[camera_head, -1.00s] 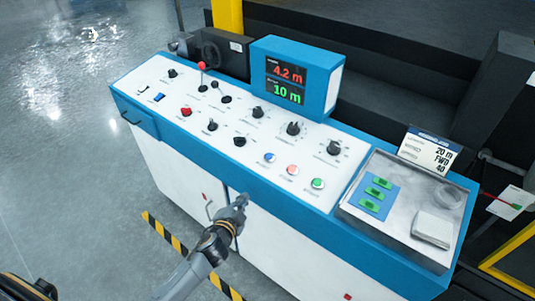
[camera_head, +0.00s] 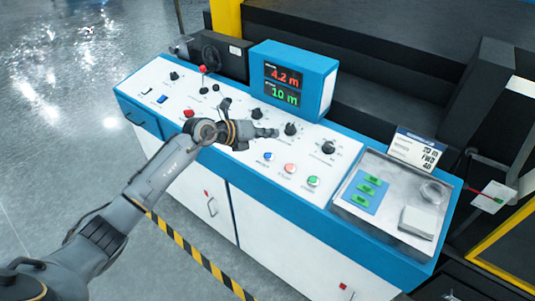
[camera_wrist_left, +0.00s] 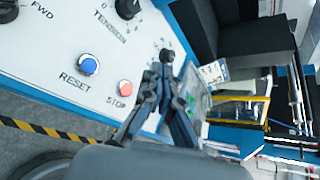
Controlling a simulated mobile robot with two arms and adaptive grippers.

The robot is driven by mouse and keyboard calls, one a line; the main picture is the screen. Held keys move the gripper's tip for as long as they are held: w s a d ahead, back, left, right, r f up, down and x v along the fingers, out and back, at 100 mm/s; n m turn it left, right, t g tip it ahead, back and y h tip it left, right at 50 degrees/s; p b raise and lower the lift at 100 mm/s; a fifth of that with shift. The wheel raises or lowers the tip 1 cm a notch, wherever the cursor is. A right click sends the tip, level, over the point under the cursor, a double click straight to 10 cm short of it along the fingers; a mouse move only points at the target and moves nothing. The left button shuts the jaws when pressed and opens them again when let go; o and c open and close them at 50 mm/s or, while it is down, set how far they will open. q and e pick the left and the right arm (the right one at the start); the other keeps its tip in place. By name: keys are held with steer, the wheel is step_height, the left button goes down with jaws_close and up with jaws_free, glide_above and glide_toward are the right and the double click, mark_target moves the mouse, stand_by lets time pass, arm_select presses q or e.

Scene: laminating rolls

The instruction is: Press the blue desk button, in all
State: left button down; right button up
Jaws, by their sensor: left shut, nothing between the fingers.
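The blue desk button (camera_head: 267,156) sits on the white sloped panel of the blue control desk (camera_head: 240,190), left of a red button and a green button. In the left wrist view the blue button (camera_wrist_left: 88,64) is labelled RESET, and the red STOP button (camera_wrist_left: 125,87) is beside it. My left gripper (camera_head: 272,133) is shut and empty. It is above the panel, just behind the blue button in the head view, and apart from it. In the left wrist view its fingertips (camera_wrist_left: 166,58) are right of the blue button. My right gripper is not in view.
Several black knobs stand on the panel, one (camera_head: 290,129) close to my left gripper. A display box (camera_head: 293,80) reads 4.2 m and 10 m behind it. A tray (camera_head: 385,225) with green pieces is at the right. A red-tipped lever (camera_head: 203,70) is at the left.

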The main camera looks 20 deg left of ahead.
mark_target(268, 156)
arm_select(q)
steer(key=a, duration=0.1)
steer(key=a+y, duration=0.1)
steer(key=a, duration=0.1)
steer(key=shift+w+m+g+y, duration=0.3)
steer(key=shift+m+g, duration=0.1)
steer(key=shift+f, duration=0.15)
steer(key=f+b, duration=0.2)
steer(key=w+f+b, duration=0.1)
steer(key=f+b, duration=0.1)
steer(key=f, duration=0.1)
steer(key=f+b, duration=0.2)
steer(key=b, duration=0.1)
steer(key=shift+w+d+f, duration=0.15)
steer(key=shift+d+f, duration=0.15)
steer(key=shift+w+f, duration=0.1)
steer(key=shift+f, duration=0.3)
stand_by(0.6)
steer(key=shift+f+b, duration=0.35)
steer(key=shift+b, duration=0.1)
